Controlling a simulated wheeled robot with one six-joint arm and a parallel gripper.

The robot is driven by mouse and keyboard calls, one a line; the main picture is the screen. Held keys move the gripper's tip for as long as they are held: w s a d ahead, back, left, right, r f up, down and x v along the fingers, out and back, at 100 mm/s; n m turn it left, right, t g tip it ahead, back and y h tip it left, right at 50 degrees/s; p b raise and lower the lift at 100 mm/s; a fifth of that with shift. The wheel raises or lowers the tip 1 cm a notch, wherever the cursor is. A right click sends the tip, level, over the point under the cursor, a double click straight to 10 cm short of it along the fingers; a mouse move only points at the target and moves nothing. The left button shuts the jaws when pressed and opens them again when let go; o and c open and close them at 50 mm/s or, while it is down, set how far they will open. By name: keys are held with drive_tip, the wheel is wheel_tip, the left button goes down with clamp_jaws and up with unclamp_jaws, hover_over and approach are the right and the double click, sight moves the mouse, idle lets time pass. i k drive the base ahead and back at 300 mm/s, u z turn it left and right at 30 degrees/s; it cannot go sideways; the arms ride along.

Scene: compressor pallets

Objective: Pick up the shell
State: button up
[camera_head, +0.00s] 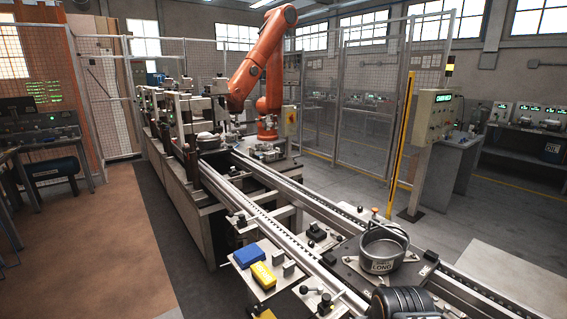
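An open grey metal ring-shaped shell (383,249) stands upright on a pallet (347,268) on the conveyor at the lower right. A plate on or in front of its near side reads "LONG". A thin bar or handle crosses its top, with a small orange-brown knob behind. My gripper is not in view, so its state and distance from the shell cannot be seen. A dark rounded part at the bottom edge, close in front of the shell, is cut off by the frame; I cannot tell what it is.
Conveyor rails (262,172) run to a workstation at the back, where an orange robot arm (262,62) stands. A side plate (243,266) holds a blue block (249,254), a yellow block (263,275) and small clamps. A yellow post (401,145) stands behind. Brown floor (105,245) is clear at left.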

sight(384, 248)
drive_tip(key=u, duration=0.05)
drive_tip(key=k, duration=0.5)
drive_tip(key=u, duration=1.3)
drive_tip(key=i, duration=1.9)
drive_tip(key=z, duration=2.25)
